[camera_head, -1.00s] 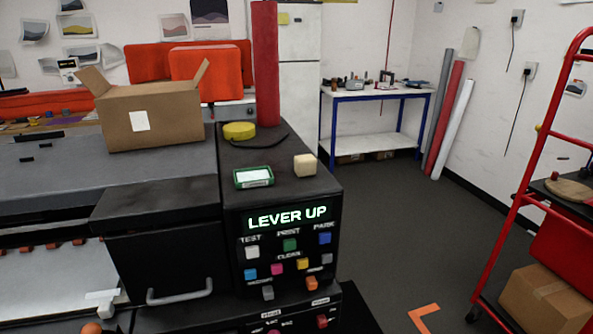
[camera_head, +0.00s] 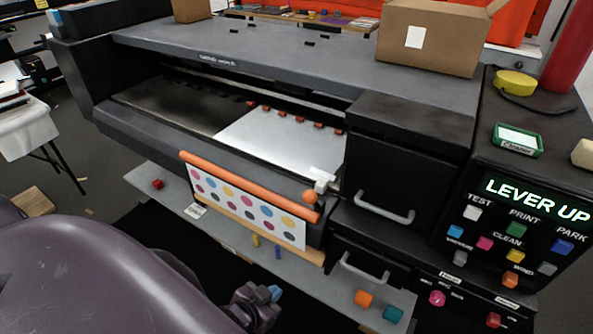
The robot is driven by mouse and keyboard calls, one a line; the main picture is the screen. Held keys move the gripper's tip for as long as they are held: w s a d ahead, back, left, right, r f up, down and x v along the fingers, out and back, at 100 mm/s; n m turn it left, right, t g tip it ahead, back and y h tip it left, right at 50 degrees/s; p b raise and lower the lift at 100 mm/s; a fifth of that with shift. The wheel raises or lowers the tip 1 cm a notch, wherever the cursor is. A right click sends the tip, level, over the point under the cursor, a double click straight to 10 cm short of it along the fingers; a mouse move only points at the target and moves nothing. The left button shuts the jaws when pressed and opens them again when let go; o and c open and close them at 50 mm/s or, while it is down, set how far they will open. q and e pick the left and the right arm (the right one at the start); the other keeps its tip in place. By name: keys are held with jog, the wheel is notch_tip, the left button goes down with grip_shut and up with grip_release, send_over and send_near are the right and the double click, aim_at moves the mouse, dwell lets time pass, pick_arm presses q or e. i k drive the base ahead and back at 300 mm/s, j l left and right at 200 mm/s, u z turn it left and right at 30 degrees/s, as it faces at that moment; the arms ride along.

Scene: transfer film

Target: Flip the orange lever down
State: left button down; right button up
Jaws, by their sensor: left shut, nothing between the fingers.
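A small orange knob (camera_head: 309,197) shows at the right front edge of the printer, beside a white block (camera_head: 321,186); it looks like the end of the orange lever. How it joins the block is too small to tell. The display (camera_head: 535,198) on the control panel reads "LEVER UP". My left gripper (camera_head: 274,293) is at the bottom of the view, low and in front of the printer, well apart from the knob. It is shut and empty. My right gripper is not in view.
A long orange bar (camera_head: 230,178) with a dotted sheet (camera_head: 245,210) hangs along the printer front, left of the knob. A grey shelf (camera_head: 330,290) with small coloured pieces lies below. Drawer handles (camera_head: 385,207) stick out at the right.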

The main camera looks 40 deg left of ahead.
aim_at(309, 196)
jog(key=u, duration=1)
